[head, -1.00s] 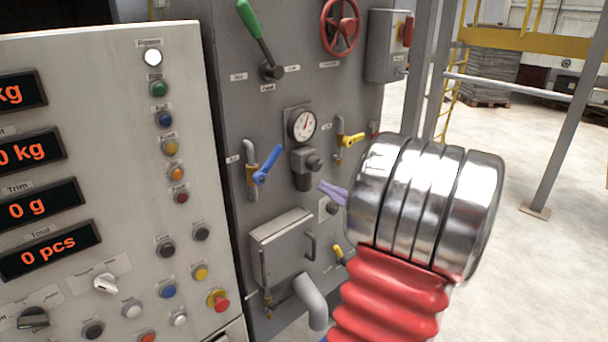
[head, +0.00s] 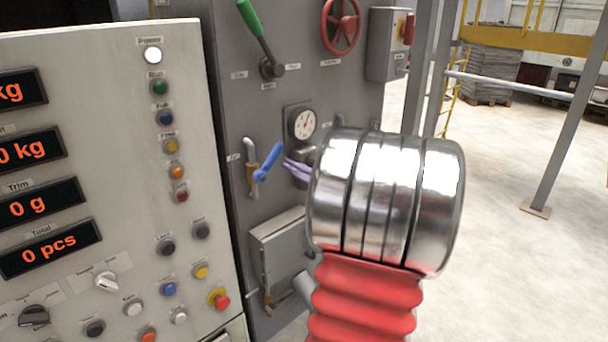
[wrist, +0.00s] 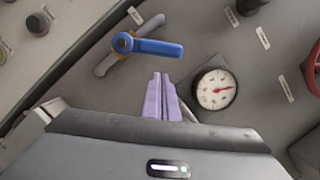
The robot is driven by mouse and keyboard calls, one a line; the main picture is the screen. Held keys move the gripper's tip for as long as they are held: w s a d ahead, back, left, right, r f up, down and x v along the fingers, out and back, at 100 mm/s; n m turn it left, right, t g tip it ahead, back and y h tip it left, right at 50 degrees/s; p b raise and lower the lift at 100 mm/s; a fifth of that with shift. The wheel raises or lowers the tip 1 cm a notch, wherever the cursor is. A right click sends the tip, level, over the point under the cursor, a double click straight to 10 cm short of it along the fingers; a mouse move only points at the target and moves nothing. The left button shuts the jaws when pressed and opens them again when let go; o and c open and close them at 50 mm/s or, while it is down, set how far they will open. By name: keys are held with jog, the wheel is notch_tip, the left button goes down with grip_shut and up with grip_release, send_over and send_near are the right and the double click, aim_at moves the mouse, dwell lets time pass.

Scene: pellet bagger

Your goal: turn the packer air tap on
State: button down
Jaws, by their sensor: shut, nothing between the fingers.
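A tap with a blue lever (head: 268,162) sits on a brass-coloured body and bent pipe on the grey panel in the head view. Its lever slants up to the right there. The same blue lever (wrist: 155,47) shows above my fingers in the wrist view. Its label is too small to read. My gripper (head: 288,163), with purple fingers, is just right of the lever in the head view. In the wrist view my gripper (wrist: 160,76) is shut and empty, its tips just below the lever. I cannot tell whether they touch it.
A pressure gauge (head: 302,123) is right of the tap, partly above my fingers. A grey box (head: 280,240) juts out below. A green-handled lever (head: 252,25) and a red handwheel (head: 341,25) are higher up. The control console (head: 110,130) stands to the left.

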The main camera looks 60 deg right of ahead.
jog(key=shift+w+a+r, duration=0.15)
jog(key=shift+a+r, duration=0.55)
jog(key=shift+r, duration=0.05)
